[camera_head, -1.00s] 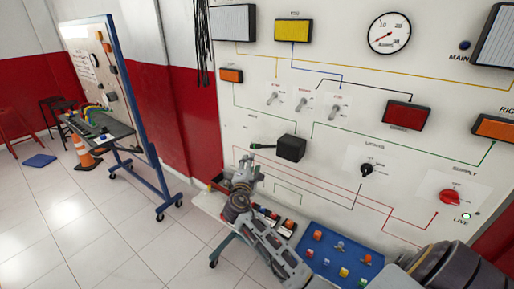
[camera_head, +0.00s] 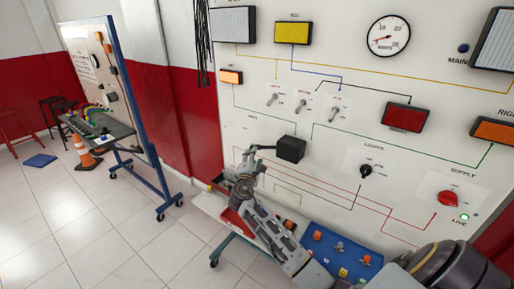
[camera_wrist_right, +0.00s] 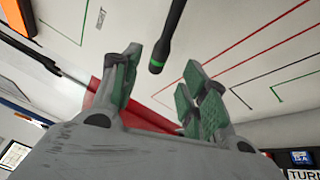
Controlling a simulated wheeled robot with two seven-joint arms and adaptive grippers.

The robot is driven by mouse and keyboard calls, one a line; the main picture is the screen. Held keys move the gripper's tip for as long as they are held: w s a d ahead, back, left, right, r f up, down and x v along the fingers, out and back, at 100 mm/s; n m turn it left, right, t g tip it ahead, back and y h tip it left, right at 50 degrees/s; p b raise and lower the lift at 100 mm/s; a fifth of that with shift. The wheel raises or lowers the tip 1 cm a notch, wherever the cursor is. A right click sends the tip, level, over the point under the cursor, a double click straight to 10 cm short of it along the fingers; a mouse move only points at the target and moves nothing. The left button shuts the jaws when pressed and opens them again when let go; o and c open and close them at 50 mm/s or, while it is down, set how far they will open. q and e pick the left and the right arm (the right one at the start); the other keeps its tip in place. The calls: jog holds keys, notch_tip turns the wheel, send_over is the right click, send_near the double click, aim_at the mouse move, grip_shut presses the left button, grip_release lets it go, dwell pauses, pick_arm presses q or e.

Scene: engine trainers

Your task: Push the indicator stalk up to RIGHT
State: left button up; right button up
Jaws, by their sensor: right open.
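The indicator stalk (camera_head: 266,147) is a thin dark rod. It sticks out to the left from a black box (camera_head: 291,149) on the white panel. My right gripper (camera_head: 248,158) is open and close to the stalk's free end, which it partly hides in the head view. In the right wrist view, the stalk's dark tip with a green ring (camera_wrist_right: 156,67) shows in the gap between the open green-padded fingers (camera_wrist_right: 160,90). I cannot tell whether a finger touches it. My left gripper is not in view.
The left orange lamp (camera_head: 230,77) looks lit; the right orange lamp (camera_head: 494,129) looks dull. Toggle switches (camera_head: 303,104), a black knob (camera_head: 366,171) and a red supply knob (camera_head: 449,199) are on the panel. A blue tray (camera_head: 330,247) with small parts lies below.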

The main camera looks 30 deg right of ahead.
aim_at(264, 147)
jog(key=shift+p+x, duration=0.55)
jog(key=shift+x, duration=3.75)
jog(key=shift+d, duration=0.1)
grip_shut()
